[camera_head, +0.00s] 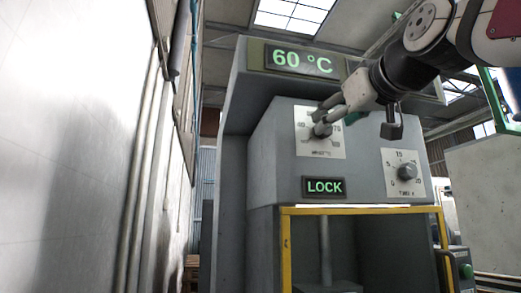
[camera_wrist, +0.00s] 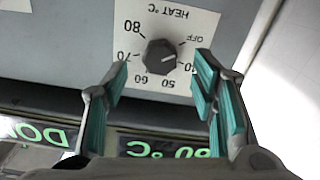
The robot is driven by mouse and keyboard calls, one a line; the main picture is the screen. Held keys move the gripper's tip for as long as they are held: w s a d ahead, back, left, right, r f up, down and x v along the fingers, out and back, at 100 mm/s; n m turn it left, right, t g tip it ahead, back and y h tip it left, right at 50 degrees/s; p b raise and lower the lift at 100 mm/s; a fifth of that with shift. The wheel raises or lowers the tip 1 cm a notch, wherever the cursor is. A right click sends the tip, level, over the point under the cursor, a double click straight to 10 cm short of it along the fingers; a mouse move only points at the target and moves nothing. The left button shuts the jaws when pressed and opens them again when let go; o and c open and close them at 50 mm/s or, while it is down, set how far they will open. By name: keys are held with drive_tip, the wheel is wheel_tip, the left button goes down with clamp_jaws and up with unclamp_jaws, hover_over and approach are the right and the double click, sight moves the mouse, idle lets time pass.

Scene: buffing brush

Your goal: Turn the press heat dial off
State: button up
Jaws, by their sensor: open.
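The heat dial (camera_head: 322,130) is a dark knob on a white plate on the grey press front. In the wrist view the heat dial (camera_wrist: 161,57) appears with its lettering upside down, with OFF and numbers around it.
The press display (camera_head: 301,61) reads 60 °C. A second dial (camera_head: 406,171), apparently a timer, sits lower right. A LOCK display (camera_head: 324,187) is below the heat dial. A yellow frame (camera_head: 360,210) borders the press opening. A pale wall (camera_head: 70,150) stands left.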

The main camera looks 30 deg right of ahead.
drive_tip(key=v, duration=0.7)
drive_tip(key=shift+s, duration=0.4)
drive_tip(key=shift+a, duration=0.15)
